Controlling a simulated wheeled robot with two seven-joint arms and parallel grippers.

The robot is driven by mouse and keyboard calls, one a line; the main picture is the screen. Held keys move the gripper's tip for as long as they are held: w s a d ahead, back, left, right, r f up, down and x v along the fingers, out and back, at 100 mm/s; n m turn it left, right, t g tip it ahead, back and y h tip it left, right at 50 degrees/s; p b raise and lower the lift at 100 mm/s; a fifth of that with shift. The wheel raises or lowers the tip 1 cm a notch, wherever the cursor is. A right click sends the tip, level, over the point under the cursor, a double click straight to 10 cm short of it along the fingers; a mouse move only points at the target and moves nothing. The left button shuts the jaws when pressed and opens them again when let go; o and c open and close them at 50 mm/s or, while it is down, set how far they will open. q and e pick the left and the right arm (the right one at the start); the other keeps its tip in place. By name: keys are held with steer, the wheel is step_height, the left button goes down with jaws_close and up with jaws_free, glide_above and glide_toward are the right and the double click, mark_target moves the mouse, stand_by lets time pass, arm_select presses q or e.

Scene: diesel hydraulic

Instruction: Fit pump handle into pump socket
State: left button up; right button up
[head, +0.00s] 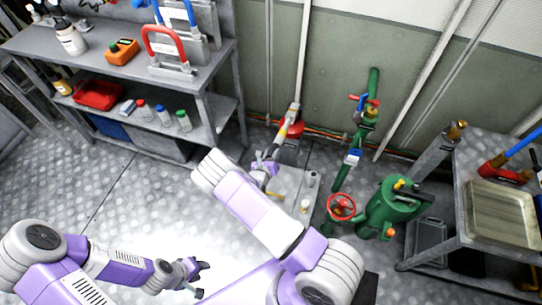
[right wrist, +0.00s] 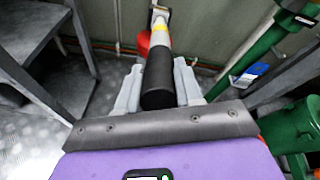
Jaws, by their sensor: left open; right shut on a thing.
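The pump handle (head: 282,132) is a pale bar with a yellow band, seen past my right gripper (head: 265,166) in the head view. In the right wrist view, its black grip (right wrist: 158,80) lies between the fingers of my right gripper (right wrist: 157,88), which is shut on it. Its shaft points away to a metal end (right wrist: 160,13). A grey platform (head: 287,185) with small upright cylinders stands below the right gripper. I cannot tell which part is the pump socket.
A green pipe with a red valve wheel (head: 341,207) and a green tank (head: 393,208) stand right of the right gripper. A grey shelf bench (head: 215,80) is at left, a metal table with a tray (head: 500,215) at right. Floor in the left middle is clear.

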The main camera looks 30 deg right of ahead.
mark_target(275, 148)
steer(key=shift+b+x, duration=1.1)
steer(key=shift+x, duration=1.1)
steer(key=o, duration=1.1)
steer(key=shift+o, duration=0.2)
steer(key=p+v, duration=0.2)
steer(key=v, duration=0.5)
steer(key=shift+s+a+r, duration=0.1)
steer(key=shift+s+a, duration=0.05)
steer(key=shift+a, duration=0.05)
